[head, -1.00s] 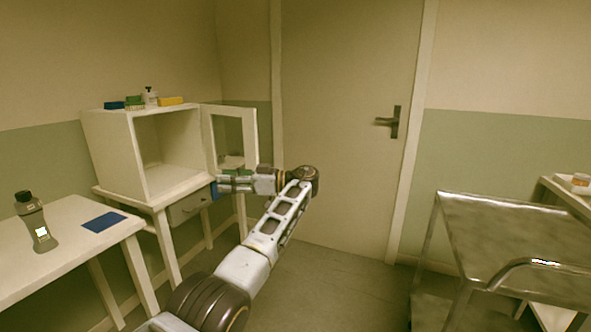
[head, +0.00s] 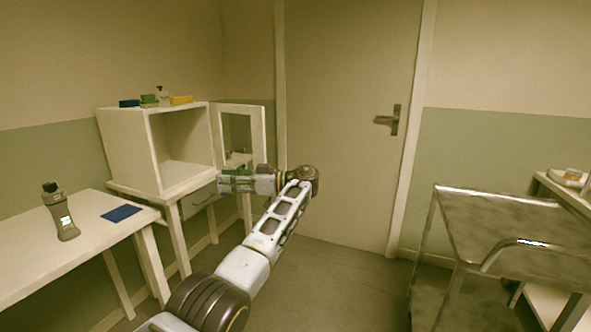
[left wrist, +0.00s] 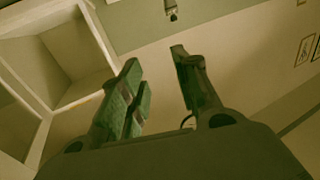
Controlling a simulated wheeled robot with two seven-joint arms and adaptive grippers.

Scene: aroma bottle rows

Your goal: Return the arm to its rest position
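My left arm comes in from the bottom of the head view and reaches forward. Its gripper (head: 226,183) points left, in front of the white cabinet stand and the open glazed door. In the left wrist view the two green-and-dark fingers of the left gripper (left wrist: 155,60) stand apart with nothing between them. The open white cabinet (left wrist: 70,50) shows to their left there. My right arm and gripper are not in view.
At left a white table (head: 80,240) bears a grey bottle-like object (head: 65,217) and a blue mat (head: 122,213). The white cabinet (head: 129,155) looks empty. A metal trolley (head: 500,225) stands at right. Open floor (head: 325,285) lies between them.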

